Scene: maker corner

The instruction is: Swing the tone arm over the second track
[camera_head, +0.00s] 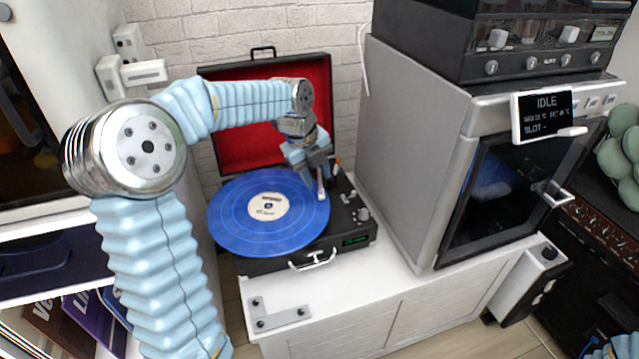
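The record player (362,238) is a black case with its red-lined lid (240,140) open. A blue record (232,222) with a cream label lies on its platter. My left gripper (319,182) points down over the record's right edge, at the tone arm's pale head (321,196). Its fingers are at the head, but whether they grip it is too small to tell. The gripper hides most of the tone arm. Part of my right arm shows at the bottom right corner; its gripper's fingers cannot be made out clearly.
The player stands on a white cabinet (400,306) with a grey bracket plate (280,314) at its front left. A tall grey machine (408,150) with a display reading IDLE (545,108) stands close on the right. A brick wall is behind.

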